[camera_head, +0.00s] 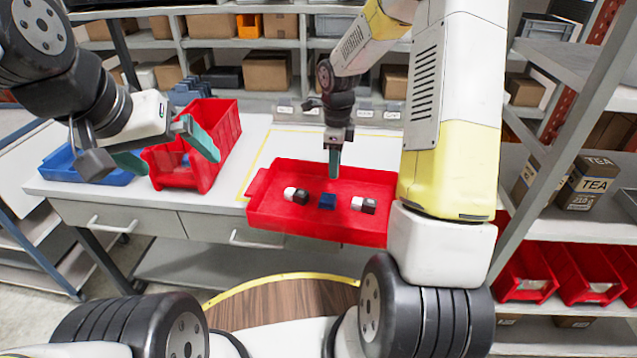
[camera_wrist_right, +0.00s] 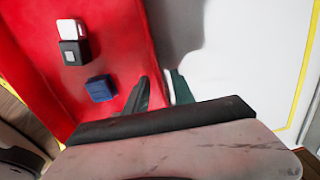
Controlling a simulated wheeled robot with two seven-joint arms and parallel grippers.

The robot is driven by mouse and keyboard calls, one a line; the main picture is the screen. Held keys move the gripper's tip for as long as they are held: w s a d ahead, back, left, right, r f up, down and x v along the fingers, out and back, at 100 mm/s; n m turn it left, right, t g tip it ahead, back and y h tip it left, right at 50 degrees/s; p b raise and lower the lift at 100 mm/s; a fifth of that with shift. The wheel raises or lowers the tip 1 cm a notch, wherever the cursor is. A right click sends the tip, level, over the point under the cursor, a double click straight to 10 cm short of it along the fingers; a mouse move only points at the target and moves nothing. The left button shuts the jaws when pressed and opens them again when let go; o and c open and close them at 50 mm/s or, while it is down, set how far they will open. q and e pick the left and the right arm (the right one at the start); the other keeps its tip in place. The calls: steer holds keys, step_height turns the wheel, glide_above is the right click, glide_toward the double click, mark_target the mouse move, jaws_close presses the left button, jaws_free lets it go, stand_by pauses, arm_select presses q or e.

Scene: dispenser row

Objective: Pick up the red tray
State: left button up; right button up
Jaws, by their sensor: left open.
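The red tray (camera_head: 290,222) lies on the white table near its front edge. It holds a blue cube (camera_head: 327,201) and two white-and-dark blocks (camera_head: 296,195). My right gripper (camera_head: 335,172) points down at the tray's far rim. In the right wrist view, the fingers of my right gripper (camera_wrist_right: 159,80) stand apart, one on the tray (camera_wrist_right: 108,28) side and one over the white tabletop. Whether they touch the rim is unclear. My left gripper (camera_head: 178,160) is open and empty in front of the red bin, left of the tray.
A red bin (camera_head: 222,130) and a blue tray (camera_head: 70,165) stand at the table's left. Yellow lines mark the table (camera_head: 385,150) around the red tray. Shelves with cardboard boxes (camera_head: 267,70) stand behind. A right-hand shelf holds a TEA box (camera_head: 590,185) and red bins (camera_head: 527,275).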

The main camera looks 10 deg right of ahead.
jaws_close()
stand_by(1.4)
